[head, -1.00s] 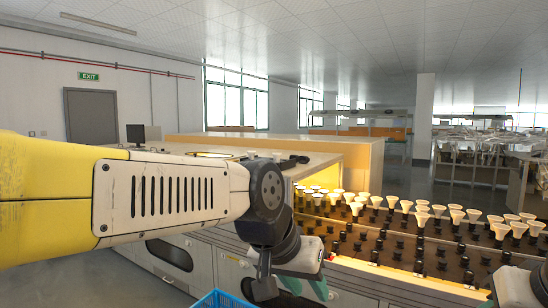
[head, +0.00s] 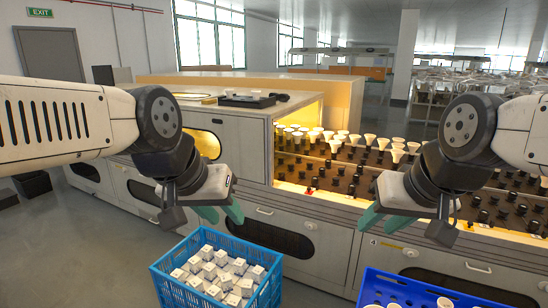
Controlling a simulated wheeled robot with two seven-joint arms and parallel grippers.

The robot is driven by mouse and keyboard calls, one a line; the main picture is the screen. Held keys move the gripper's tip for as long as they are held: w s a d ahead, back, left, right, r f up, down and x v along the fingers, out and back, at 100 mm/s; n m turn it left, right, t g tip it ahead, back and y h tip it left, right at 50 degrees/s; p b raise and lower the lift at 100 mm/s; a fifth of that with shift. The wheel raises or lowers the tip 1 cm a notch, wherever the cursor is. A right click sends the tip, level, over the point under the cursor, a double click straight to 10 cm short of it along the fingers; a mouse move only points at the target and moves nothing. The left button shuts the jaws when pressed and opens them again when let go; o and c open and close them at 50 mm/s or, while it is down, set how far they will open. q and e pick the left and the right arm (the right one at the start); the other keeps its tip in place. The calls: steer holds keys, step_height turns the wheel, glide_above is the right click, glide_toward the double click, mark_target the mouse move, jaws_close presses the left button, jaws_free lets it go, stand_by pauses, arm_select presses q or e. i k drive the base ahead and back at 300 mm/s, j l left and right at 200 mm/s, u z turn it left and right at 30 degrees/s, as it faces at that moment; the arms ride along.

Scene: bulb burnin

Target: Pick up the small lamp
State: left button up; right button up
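Several pale cone-shaped lamps (head: 340,140) stand in rows of dark sockets on the lit rack (head: 348,188), mostly toward its back left. Many front sockets look empty. My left gripper (head: 220,214) has its teal fingers apart, looks empty, and hangs above the back of the left blue crate (head: 170,290). My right gripper (head: 385,219) has its teal fingers apart, looks empty, and is in front of the rack, above the right blue crate (head: 375,281). The lamps are beyond both grippers. I cannot tell which lamp is the small one.
The left crate holds several small white block-like items (head: 222,271). The right crate, cut off by the bottom edge, holds a few pale round-topped items (head: 445,302). A grey cabinet (head: 235,150) stands behind the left arm, with a black tray (head: 247,100) on top. Floor shows at lower left.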

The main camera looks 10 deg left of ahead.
mark_target(229, 91)
steer(key=i+j+u, duration=0.15)
steer(key=j+u, duration=0.2)
steer(key=j, duration=0.15)
steer(key=i+j+u, duration=0.5)
steer(key=j+u, duration=0.2)
steer(key=j, duration=0.2)
steer(key=i+j+u, duration=0.65)
steer(key=i, duration=0.15)
steer(key=i+j+u, duration=0.1)
steer(key=i+u, duration=0.2)
steer(key=i, duration=0.2)
steer(key=i+u, duration=0.25)
steer(key=i, duration=0.25)
steer(key=i+z, duration=0.45)
steer(key=i, duration=0.15)
steer(key=i+z, duration=0.45)
steer(key=i+j+z, duration=0.45)
steer(key=i, duration=0.2)
steer(key=i+l+z, duration=0.1)
steer(key=z, duration=0.35)
steer(key=i+z, duration=0.35)
steer(key=z, duration=0.15)
steer(key=i+j+z, duration=0.1)
steer(key=z, duration=0.35)
steer(key=i+j+z, duration=0.2)
steer(key=z, duration=0.3)
steer(key=i+j+z, duration=0.25)
steer(key=z, duration=0.2)
steer(key=i+j, duration=0.05)
